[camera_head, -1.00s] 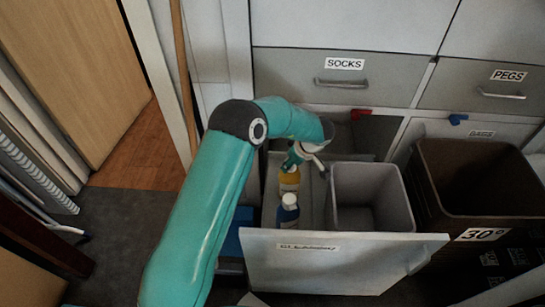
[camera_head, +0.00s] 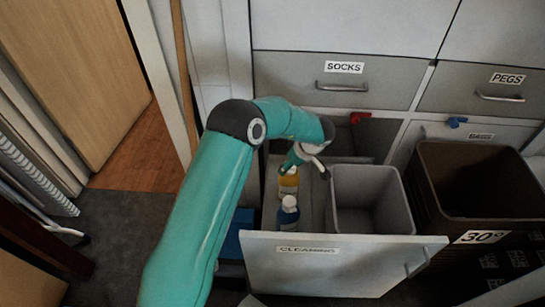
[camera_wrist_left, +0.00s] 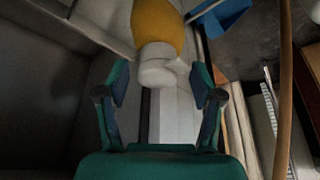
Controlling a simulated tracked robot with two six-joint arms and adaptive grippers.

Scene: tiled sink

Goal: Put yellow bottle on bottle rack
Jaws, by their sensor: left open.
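The yellow bottle (camera_head: 288,182) stands in the open drawer marked CLEANING, behind a blue bottle with a white top (camera_head: 288,215). My left gripper (camera_head: 298,158) is above the yellow bottle, partly covering its top in the head view. In the left wrist view, the yellow bottle (camera_wrist_left: 158,25) shows its white cap and nozzle towards my left gripper (camera_wrist_left: 161,85). The fingers are open and apart, with the white cap just ahead of and between their tips. I cannot make out a bottle rack. My right gripper is not in view.
A grey bin (camera_head: 372,195) stands in the drawer, right of the bottles. The drawer front (camera_head: 330,265) rises before them. A brown basket (camera_head: 480,185) marked 30° is at the right. A wooden pole (camera_head: 184,75) stands at the left. Clear floor lies at the lower left.

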